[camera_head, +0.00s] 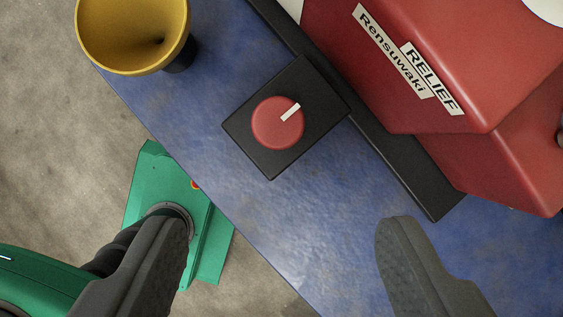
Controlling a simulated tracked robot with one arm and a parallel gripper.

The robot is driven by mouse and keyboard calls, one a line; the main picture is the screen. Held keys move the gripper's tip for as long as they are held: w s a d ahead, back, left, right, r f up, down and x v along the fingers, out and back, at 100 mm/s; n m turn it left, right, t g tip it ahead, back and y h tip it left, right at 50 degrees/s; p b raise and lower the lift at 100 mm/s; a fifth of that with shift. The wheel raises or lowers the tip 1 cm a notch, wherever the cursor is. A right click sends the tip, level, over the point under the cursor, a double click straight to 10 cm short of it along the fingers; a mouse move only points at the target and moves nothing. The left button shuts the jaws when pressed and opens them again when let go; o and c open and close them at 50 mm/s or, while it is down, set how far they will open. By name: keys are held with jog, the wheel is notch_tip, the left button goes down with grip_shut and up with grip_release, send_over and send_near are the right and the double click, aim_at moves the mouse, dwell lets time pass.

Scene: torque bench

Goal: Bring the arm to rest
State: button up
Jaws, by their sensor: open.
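My gripper (282,240) is at the bottom of the view, its two dark grey fingers wide apart. Nothing is between them except a view of the blue bench top (330,215) and the floor beyond its edge. The fingers appear below a red round knob (270,128) with a white pointer mark, set on a black square box (310,100). The pointer aims to the upper right in the picture. The fingers do not appear to touch the knob or its box. How high the gripper is above the bench I cannot tell.
A red machine (430,50) labelled "Rensuwaki" and "RELIEF" stands on a black base (415,178) at the upper right. A yellow funnel-shaped cup (115,35) is at the upper left near the bench edge. Concrete floor (70,150) shows at left. My green body is lower left.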

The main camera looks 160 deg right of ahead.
jog(key=w+a+r+m+t+h, duration=0.1)
jog(key=w+a+r+t, duration=0.2)
jog(key=w+a+r, duration=0.55)
jog(key=w+a+r+m+t+h, duration=0.1)
jog(key=a+r+t, duration=0.35)
jog(key=r, duration=0.95)
jog(key=s+a+r+m+t, duration=0.1)
jog(key=s+a+r+t, duration=0.2)
jog(key=a+r, duration=1.3)
jog(key=shift+a+r+y, duration=0.3)
jog(key=shift+a+y, duration=0.1)
jog(key=shift+a, duration=0.35)
jog(key=shift+t, duration=0.25)
